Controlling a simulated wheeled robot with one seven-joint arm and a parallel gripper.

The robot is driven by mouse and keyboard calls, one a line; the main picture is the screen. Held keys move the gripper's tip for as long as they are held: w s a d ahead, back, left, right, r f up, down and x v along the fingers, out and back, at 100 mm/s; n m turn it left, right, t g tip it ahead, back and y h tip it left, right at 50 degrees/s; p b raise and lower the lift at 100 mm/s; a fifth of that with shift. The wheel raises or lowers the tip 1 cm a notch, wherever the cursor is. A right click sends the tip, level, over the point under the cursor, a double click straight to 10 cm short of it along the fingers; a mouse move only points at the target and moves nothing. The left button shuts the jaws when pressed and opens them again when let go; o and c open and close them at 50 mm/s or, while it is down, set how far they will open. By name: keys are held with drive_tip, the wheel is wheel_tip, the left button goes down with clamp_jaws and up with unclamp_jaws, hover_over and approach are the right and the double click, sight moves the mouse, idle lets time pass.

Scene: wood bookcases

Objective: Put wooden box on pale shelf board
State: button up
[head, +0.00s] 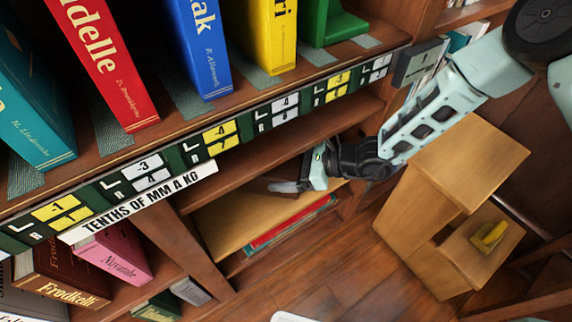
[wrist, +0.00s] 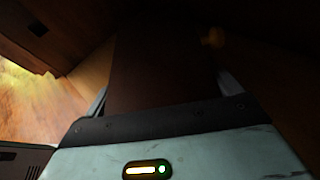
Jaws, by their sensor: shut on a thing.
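My gripper (head: 284,187) reaches into a low compartment of the bookcase, just above the pale shelf board (head: 225,226). In the wrist view my gripper (wrist: 165,98) is shut on a dark brown, flat-faced thing, which I take to be the wooden box (wrist: 162,65). The box fills the space between the fingers; its far end is lost in shadow. In the head view I cannot make the box out clearly against the dark wood. I cannot tell whether it touches the pale board.
A shelf (head: 290,135) lies close above my gripper. Red and green books (head: 290,225) lie below the pale board. A wooden stand (head: 455,165) with a yellow object (head: 488,235) is at the right. Large books stand on the upper shelf at left. Some floor (head: 345,265) is clear.

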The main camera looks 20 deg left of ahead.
drive_tip(key=shift+f, duration=0.15)
drive_tip(key=o, duration=1.1)
drive_tip(key=shift+d+r, duration=0.3)
drive_tip(key=shift+r, duration=0.05)
drive_tip(key=d+p, duration=0.1)
drive_tip(key=d, duration=0.3)
drive_tip(key=d+p, duration=0.1)
drive_tip(key=d, duration=0.3)
drive_tip(key=w+d, duration=0.1)
drive_tip(key=d, duration=0.3)
drive_tip(key=shift+d+p, duration=0.25)
drive_tip(key=shift+p, duration=0.15)
